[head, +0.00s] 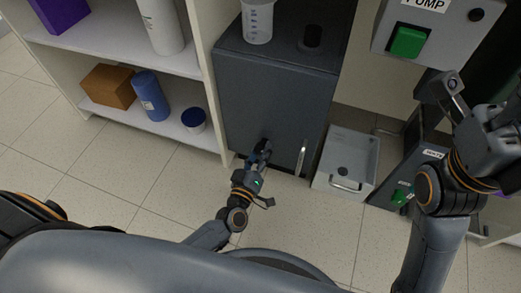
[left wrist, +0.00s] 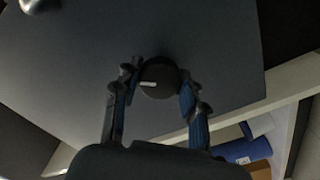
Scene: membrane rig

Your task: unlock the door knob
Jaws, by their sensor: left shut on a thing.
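The dark grey cabinet door (head: 265,105) is closed. Its round black knob (left wrist: 158,77) has a white mark pointing to the left in the left wrist view. My left gripper (head: 261,150) is at the lower part of the door. In the left wrist view its blue-padded fingers (left wrist: 160,92) are shut on the knob, one on each side. In the head view the gripper mostly hides the knob. The upright metal door handle (head: 301,157) is to the right of the knob, and nothing holds it. My right gripper (head: 462,98) is raised at the right, near the pump panel, away from the door.
A beaker (head: 257,22) stands on top of the cabinet. Shelves at left hold an orange-brown box (head: 108,87), a blue bottle (head: 150,97) and a jar (head: 193,120). A grey box with a handle (head: 345,165) stands right of the cabinet, below the pump panel (head: 440,35). The front floor is clear.

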